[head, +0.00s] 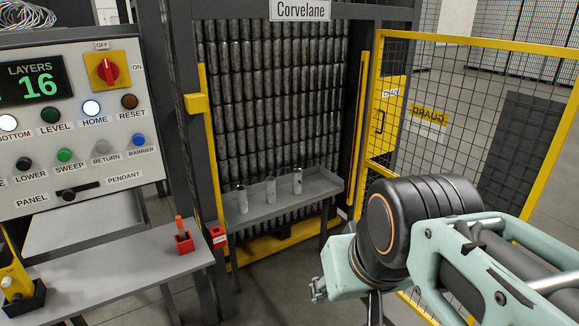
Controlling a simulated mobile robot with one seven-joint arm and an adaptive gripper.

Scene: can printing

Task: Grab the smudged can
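Three slim cans stand upright on a grey shelf (325,187) in front of the caged wall of stacked cans. The left can (241,200), the middle can (271,190) and the right can (297,182) are pale grey with dark marks. The right can has a dark patch near its top, but the marks are too small to tell which can is smudged. My gripper (318,290) is at the lower middle, nearer to me than the shelf and apart from the cans. Most of it is hidden by my wrist, so its opening does not show.
A yellow-framed mesh guard door (470,42) stands open on the right. A control panel (70,120) and a grey bench (110,262) with a red holder (184,243) are on the left. Yellow posts flank the shelf. Floor shows between bench and shelf.

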